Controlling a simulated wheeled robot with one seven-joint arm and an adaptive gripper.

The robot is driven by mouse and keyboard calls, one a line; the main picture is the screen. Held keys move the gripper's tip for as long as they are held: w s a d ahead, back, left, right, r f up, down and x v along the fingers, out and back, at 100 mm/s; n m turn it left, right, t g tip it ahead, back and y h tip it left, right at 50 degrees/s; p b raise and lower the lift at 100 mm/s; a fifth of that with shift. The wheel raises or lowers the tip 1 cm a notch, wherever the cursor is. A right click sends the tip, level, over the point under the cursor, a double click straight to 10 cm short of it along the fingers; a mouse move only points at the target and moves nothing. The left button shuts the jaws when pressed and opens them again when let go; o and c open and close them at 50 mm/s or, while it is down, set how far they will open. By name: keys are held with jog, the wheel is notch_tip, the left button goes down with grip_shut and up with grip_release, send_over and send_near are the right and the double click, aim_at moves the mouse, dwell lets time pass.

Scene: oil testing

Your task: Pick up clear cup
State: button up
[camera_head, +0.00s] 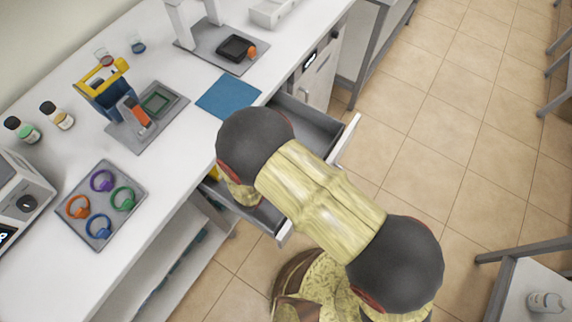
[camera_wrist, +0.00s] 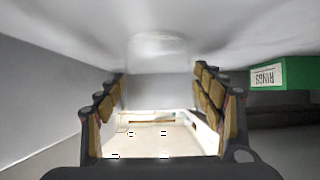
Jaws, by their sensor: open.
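A clear cup (camera_wrist: 156,46) shows faintly in the wrist view, see-through against the pale drawer surface. It is ahead of my gripper (camera_wrist: 160,76), roughly in line with the gap between the fingers. My gripper is open, with its two fingers wide apart and nothing between them. I cannot tell how far the cup is from the fingertips. In the head view the open drawer (camera_head: 318,124) lies under my arm, which hides my gripper and the cup.
A green box labelled RINGS (camera_wrist: 282,74) is at the right in the wrist view. On the counter are a blue mat (camera_head: 228,97), a tray of coloured rings (camera_head: 128,215) and a yellow-handled rack (camera_head: 103,90). The drawer walls flank my gripper closely.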

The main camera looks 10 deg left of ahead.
jog(key=c, duration=0.3)
jog(key=c, duration=1.1)
jog(key=shift+c, duration=0.2)
